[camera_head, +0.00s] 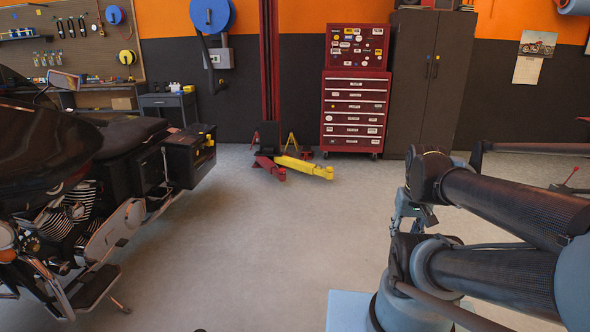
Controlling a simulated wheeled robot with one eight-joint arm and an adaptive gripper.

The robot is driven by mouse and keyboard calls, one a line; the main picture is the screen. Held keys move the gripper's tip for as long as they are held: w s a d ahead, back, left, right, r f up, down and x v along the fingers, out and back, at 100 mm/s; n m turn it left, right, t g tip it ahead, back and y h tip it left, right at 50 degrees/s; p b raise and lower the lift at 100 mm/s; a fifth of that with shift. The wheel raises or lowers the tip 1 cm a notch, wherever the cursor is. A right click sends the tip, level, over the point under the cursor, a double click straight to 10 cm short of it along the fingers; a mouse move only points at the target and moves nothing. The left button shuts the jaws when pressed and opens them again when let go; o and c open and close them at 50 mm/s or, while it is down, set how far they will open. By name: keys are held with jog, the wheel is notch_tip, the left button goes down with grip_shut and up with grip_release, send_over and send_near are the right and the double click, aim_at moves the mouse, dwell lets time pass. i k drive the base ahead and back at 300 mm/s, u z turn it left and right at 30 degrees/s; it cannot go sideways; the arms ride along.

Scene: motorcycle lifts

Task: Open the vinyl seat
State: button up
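A dark motorcycle stands at the left, cut off by the frame edge. Its black vinyl seat (138,133) lies behind the dark tank and looks down flat on the bike. A black side case (190,155) with yellow on its lid sits at the rear of the bike. My gripper (400,222) is at the right, partly hidden by my arm links. It is well apart from the seat, with open floor between them. I cannot see whether its fingers are open or shut.
Grey floor (240,240) is clear between the motorcycle and my arm. A lift post (270,70) with red and yellow feet (305,166) stands at the back. A red tool chest (352,115) and a dark cabinet (430,80) stand against the wall.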

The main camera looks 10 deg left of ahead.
aim_at(120, 138)
jog(key=i, duration=1.8)
jog(key=u, duration=2.2)
jog(key=i, duration=1)
jog(key=z, duration=0.5)
jog(key=k, duration=1.05)
jog(key=z, duration=0.45)
